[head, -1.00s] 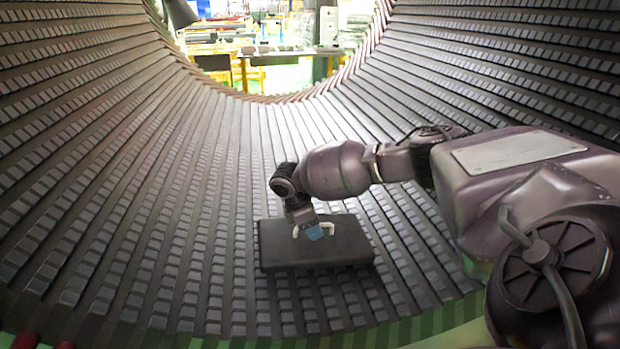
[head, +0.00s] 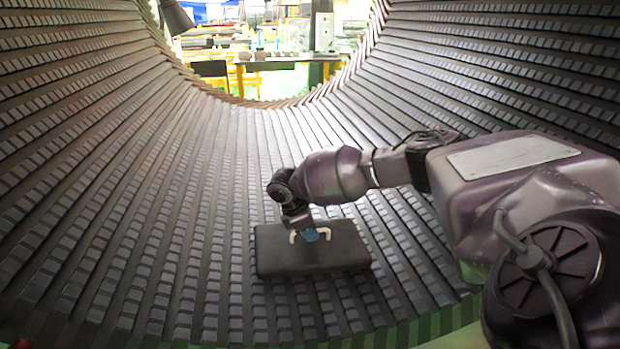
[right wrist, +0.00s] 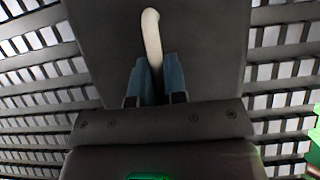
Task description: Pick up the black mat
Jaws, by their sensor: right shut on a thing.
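The black mat (head: 345,248) is a thick dark slab with a pale handle on top, lying on or just above the slotted stator floor in the head view. I cannot tell whether it touches the slots. My right gripper (head: 311,235) is above the mat, its blue fingers shut on the handle. In the right wrist view the blue fingers (right wrist: 158,82) close around the white handle (right wrist: 152,35), with the mat (right wrist: 205,40) behind. My left gripper is not in view.
The curved stator wall (head: 110,130) with rows of slots rises on both sides. A green edge (head: 420,328) runs along the front. Beyond the far opening are a dark table (head: 285,60) and workshop equipment. The slotted floor left of the mat is clear.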

